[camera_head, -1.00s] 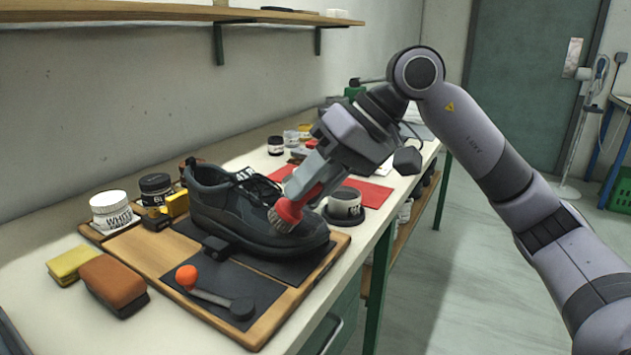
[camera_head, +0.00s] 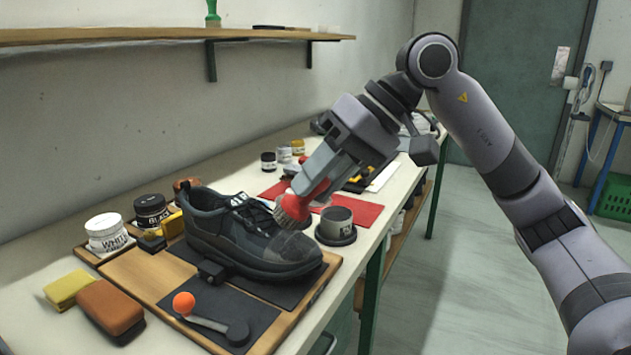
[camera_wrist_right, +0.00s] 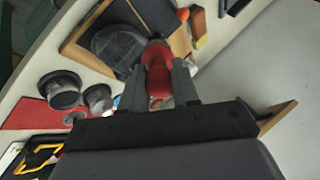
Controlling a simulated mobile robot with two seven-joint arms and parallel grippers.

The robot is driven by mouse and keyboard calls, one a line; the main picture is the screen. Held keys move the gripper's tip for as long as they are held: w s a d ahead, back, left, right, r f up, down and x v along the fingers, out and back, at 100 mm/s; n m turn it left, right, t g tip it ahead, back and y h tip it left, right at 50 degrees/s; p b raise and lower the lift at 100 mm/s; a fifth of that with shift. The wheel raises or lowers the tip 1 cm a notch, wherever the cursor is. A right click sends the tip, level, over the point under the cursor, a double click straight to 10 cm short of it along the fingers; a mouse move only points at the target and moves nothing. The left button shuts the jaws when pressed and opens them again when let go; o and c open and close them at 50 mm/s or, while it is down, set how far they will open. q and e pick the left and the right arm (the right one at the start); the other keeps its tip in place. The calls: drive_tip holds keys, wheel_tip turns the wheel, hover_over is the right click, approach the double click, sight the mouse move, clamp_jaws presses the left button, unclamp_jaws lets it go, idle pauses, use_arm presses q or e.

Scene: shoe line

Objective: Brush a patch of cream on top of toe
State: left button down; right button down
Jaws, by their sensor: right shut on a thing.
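A black shoe (camera_head: 240,232) sits on a dark mat on a wooden board, its toe pointing right toward the bench's front. A dull greyish patch (camera_head: 293,243) shows on top of the toe. My right gripper (camera_head: 312,186) is shut on a red-handled brush (camera_head: 293,207), held bristles down just above or at the toe; I cannot tell whether they touch. In the right wrist view the red handle (camera_wrist_right: 158,80) is between the fingers, and the shoe toe (camera_wrist_right: 118,50) lies beyond it. My left gripper is not in view.
A grey cup (camera_head: 336,223) stands just right of the toe, near the brush. White (camera_head: 109,232) and black (camera_head: 151,208) cream jars stand left of the shoe. An orange-knobbed lever (camera_head: 210,318) lies in front. A red mat (camera_head: 360,213) is behind.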

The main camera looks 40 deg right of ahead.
drive_tip(key=shift+s+d+r+p, duration=0.1)
drive_tip(key=shift+s+r+p, duration=0.15)
drive_tip(key=shift+r+p, duration=0.3)
drive_tip(key=shift+s+d+r+p, duration=0.1)
drive_tip(key=shift+s+r+p, duration=0.15)
drive_tip(key=shift+r, duration=0.6)
